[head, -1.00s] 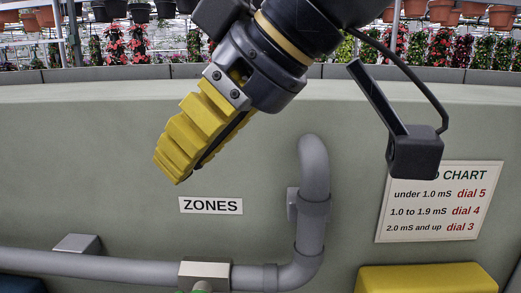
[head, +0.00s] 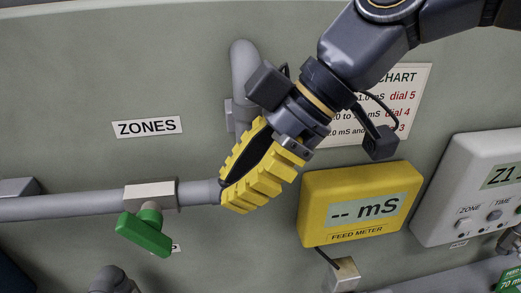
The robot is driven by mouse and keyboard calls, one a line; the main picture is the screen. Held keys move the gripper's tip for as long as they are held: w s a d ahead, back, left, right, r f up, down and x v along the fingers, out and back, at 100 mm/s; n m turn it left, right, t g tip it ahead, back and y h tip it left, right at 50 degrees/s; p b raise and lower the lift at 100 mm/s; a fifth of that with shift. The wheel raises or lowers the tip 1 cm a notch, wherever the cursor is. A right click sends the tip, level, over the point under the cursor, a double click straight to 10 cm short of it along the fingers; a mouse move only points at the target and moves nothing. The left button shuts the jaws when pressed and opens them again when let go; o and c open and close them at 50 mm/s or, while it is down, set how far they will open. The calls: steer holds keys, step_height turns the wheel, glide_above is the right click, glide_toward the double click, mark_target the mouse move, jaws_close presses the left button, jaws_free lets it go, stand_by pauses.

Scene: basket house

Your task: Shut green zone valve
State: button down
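The green valve handle (head: 143,236) sits below a pale valve block (head: 150,194) on the grey horizontal pipe (head: 70,205), left of centre in the head view. The handle slants down to the right, at an angle to the pipe. A small label behind it is mostly hidden. My gripper (head: 228,195), with ridged yellow fingers, is up and to the right of the handle, apart from it in the picture. It points down and left and overlaps the pipe's bend. No object shows in it. The view does not show clearly whether its fingertips meet.
A yellow feed meter (head: 353,204) reading "-- mS" is right of my gripper. A white controller (head: 477,190) is at the far right. The "ZONES" sign (head: 147,127) is above the pipe. A dial chart (head: 405,95) is partly behind my arm. Another pipe end (head: 112,280) shows at the bottom.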

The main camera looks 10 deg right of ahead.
mark_target(168, 244)
steer(key=x, duration=0.5)
steer(key=a+x, duration=0.1)
steer(key=x, duration=0.2)
steer(key=shift+r, duration=0.35)
steer(key=shift+x, duration=1.2)
stand_by(0.8)
steer(key=shift+r, duration=0.15)
